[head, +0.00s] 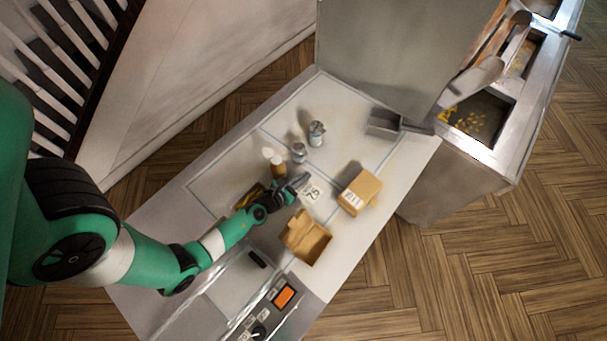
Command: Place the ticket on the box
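The white ticket (313,193), printed with what looks like 75, is near the middle of the worktop. My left gripper (300,182) reaches in from the left, with its fingertips right at the ticket's upper left edge. I cannot tell whether the fingers grip the ticket or are only beside it, nor whether it lies flat on the worktop. A closed brown cardboard box (369,187) with a white printed label stands to the right of the ticket. An open, empty-looking cardboard box (312,244) stands below the ticket. My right gripper is not in view.
Two metal shakers (316,133) and brown bottles (277,165) stand behind the gripper. A grey metal tray (382,123) is at the back right, beside the fryer (481,122). A control panel with an orange display (284,296) is at the front.

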